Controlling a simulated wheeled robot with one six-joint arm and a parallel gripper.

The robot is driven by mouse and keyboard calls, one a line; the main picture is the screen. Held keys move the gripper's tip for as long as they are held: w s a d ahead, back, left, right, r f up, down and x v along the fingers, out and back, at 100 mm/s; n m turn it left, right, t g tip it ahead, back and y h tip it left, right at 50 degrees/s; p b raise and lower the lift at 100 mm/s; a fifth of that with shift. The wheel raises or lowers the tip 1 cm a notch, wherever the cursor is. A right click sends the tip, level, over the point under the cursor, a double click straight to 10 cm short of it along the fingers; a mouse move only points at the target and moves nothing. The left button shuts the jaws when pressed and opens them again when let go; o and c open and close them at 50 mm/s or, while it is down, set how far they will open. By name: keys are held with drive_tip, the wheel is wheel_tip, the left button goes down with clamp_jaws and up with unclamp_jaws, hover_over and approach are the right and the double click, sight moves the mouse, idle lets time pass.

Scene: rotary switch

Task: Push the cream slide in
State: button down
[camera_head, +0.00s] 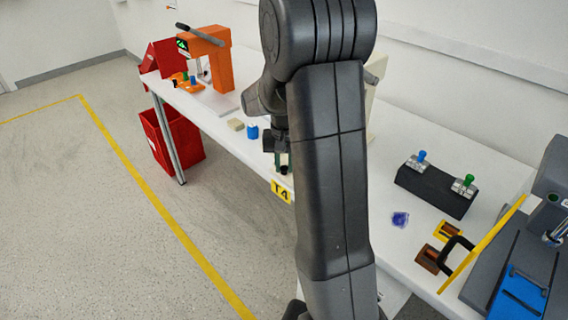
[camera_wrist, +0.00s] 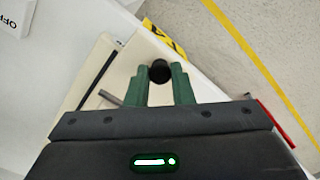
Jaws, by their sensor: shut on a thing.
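The cream slide (camera_wrist: 159,93) shows in the wrist view as a pale strip between my green fingers, with a dark round knob (camera_wrist: 160,70) at their tips. My gripper (camera_wrist: 160,74) has one finger on each side of the knob and is shut on it. In the head view my gripper (camera_head: 283,158) is low at the table's front edge, above the T4 label. The knob (camera_head: 284,170) shows as a small dark spot there. My arm hides most of the slide and its cream housing (camera_head: 375,88) in the head view.
A red bin (camera_head: 180,140) is on the floor.

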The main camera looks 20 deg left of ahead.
drive_tip(key=w+d, duration=0.1)
drive_tip(key=w, duration=0.1)
drive_tip(key=w+d+p, duration=0.1)
drive_tip(key=w, duration=0.2)
drive_tip(key=w+d, duration=0.1)
drive_tip(key=w, duration=0.2)
drive_tip(key=shift+d+p, duration=0.15)
drive_tip(key=shift+p, duration=0.25)
drive_tip(key=c, duration=1.3)
unclamp_jaws()
drive_tip(key=shift+o, duration=0.2)
drive_tip(key=shift+r, duration=3.75)
